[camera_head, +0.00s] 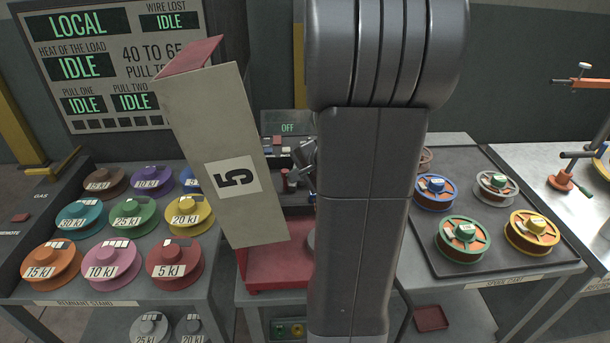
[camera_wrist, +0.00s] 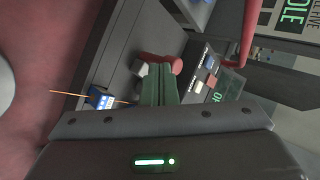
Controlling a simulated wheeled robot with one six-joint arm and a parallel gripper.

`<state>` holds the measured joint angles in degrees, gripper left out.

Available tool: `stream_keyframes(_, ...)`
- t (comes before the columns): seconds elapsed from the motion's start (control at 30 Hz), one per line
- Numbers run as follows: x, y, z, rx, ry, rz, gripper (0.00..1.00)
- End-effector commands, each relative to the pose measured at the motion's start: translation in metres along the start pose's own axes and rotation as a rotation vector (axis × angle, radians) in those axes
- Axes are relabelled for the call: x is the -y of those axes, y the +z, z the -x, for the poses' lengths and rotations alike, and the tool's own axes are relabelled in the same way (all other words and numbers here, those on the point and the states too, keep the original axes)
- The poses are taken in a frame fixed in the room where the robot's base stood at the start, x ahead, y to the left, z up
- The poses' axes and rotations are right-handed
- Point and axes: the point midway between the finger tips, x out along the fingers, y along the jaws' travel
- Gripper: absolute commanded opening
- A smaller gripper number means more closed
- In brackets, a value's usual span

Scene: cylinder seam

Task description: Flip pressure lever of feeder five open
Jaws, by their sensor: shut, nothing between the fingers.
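Feeder five (camera_head: 275,262) is a red-bodied machine at the centre of the head view. Its pale cover (camera_head: 205,115), marked 5, stands raised, and my arm hides much of the interior. In the wrist view my gripper (camera_wrist: 157,72) is shut and empty, its greenish fingers together. The fingertips are at a red rounded knob (camera_wrist: 174,64), which looks like the pressure lever's end, beside a pale grey block (camera_wrist: 139,69). I cannot tell whether they touch it. A blue block (camera_wrist: 99,98) with a thin orange wire lies left of the fingers.
A button panel (camera_wrist: 208,68) is close to the right of the fingers in the wrist view.

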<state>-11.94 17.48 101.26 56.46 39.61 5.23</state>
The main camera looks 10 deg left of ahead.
Motion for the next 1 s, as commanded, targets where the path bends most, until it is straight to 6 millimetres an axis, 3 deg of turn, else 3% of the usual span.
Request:
stream_keyframes(0.43, 0.029, 0.026, -0.032, -0.030, 0.000, -0.027, 0.00)
stream_keyframes(1.0, 0.055, 0.032, -0.060, -0.031, 0.001, -0.028, 0.00)
